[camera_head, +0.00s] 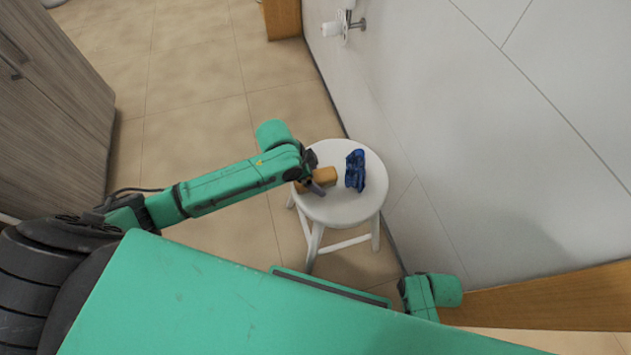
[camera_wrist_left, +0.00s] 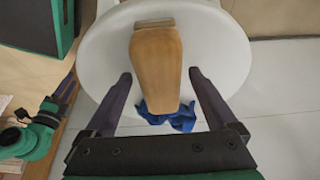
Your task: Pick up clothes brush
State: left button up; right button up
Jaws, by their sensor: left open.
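The clothes brush (camera_head: 323,177) has a tan wooden body and lies on the round white stool, left of a blue cloth-like item. It also shows in the left wrist view (camera_wrist_left: 155,65), pointing toward the camera between my fingers. My left gripper (camera_head: 312,184) is at the brush, over the stool's left side. In the left wrist view my left gripper (camera_wrist_left: 160,85) is open, with one finger on each side of the brush and visible gaps to it. Part of the brush is hidden by the gripper in the head view. My right gripper is not in view; only part of that arm shows.
The white stool (camera_head: 345,208) stands close to a pale wall (camera_head: 420,120). The blue item (camera_head: 355,170) lies on the stool just right of the brush. A wooden cabinet (camera_head: 55,90) stands at the left. Tiled floor (camera_head: 200,100) is open between cabinet and stool.

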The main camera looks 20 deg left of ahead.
aim_at(316, 175)
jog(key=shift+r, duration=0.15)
pick_arm(q)
jog(key=shift+f+p, duration=0.3)
jog(key=shift+p, duration=0.05)
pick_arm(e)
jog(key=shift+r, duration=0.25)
pick_arm(q)
grip_shut()
jog(key=shift+w, duration=0.1)
jog(key=shift+r+b, duration=0.3)
jog(key=shift+r, duration=0.05)
notch_tip(316, 175, up, 20)
jog(key=p, duration=0.6)
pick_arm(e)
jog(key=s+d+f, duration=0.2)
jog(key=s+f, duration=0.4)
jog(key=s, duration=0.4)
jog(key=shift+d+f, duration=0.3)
